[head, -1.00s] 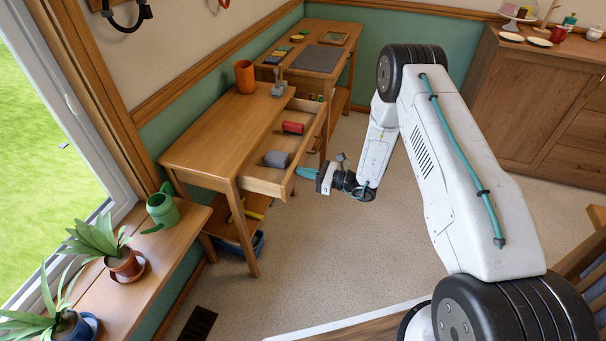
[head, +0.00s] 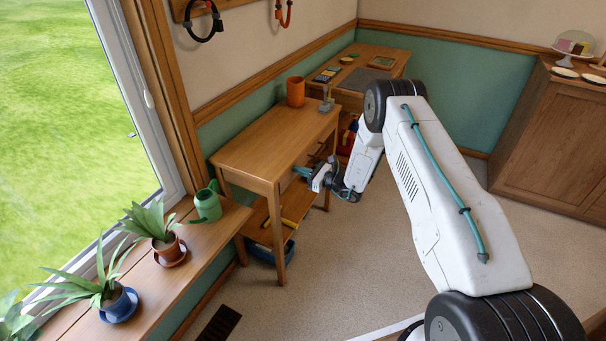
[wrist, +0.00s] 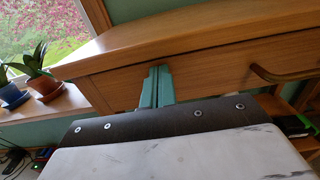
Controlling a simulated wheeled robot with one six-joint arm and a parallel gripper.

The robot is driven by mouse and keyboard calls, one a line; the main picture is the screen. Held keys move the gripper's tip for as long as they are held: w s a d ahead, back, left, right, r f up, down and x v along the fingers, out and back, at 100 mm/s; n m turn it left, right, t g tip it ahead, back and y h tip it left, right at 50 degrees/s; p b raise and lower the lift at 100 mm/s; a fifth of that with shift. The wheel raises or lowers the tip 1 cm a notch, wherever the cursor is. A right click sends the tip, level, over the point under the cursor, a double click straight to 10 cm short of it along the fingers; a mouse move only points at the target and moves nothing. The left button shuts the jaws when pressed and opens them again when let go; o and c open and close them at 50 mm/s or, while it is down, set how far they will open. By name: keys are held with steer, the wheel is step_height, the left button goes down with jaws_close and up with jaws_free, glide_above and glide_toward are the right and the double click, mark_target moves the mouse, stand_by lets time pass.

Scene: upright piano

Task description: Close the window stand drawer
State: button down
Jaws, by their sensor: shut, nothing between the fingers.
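The window stand (head: 262,150) is a wooden table beside the window. Its drawer front (wrist: 210,75) lies flush, or nearly so, under the tabletop in the wrist view, with a curved wooden handle (wrist: 290,72) at the right. No open drawer interior shows in the head view. My gripper (head: 301,171) has teal fingers, is shut and holds nothing. In the wrist view its fingertips (wrist: 158,70) are at the drawer front, left of the handle; I cannot tell whether they touch it.
A window sill with a green watering can (head: 207,204) and potted plants is at the left. A second desk (head: 378,65) stands behind. The floor at the right is clear.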

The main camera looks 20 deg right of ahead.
steer(key=shift+w+a+r, duration=0.25)
steer(key=shift+w+a, duration=0.05)
